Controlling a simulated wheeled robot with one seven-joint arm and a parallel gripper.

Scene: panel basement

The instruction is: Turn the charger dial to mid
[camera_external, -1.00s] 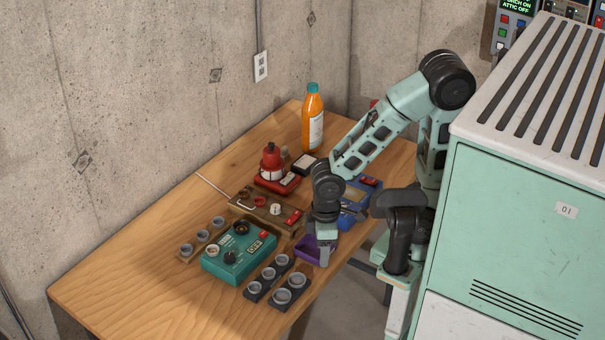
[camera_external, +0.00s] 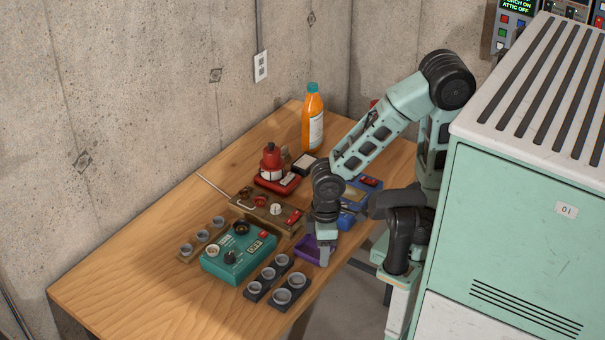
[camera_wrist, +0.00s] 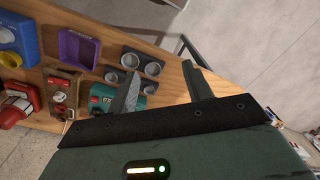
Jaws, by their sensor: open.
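A teal box (camera_external: 238,258) with a black knob (camera_external: 231,257), a pale round knob, a dark round socket and a small white label stands on the wooden table. It looks like the charger, but its lettering is too small to read. In the wrist view the teal box (camera_wrist: 101,98) is partly hidden behind one finger, and its dial setting cannot be made out. My gripper (camera_external: 325,258) points down near the purple tray, to the right of the teal box and apart from it. In the wrist view my gripper (camera_wrist: 161,69) is open, with nothing between its fingers.
Dark cup holders (camera_external: 267,274) stand right of the teal box, a wooden cup rack (camera_external: 201,240) left of it. Behind are a brown switch panel (camera_external: 262,207), red device (camera_external: 274,172), blue device (camera_external: 352,205) and orange bottle (camera_external: 312,120). A purple tray (camera_external: 308,246) sits by my gripper. The front-left tabletop is clear.

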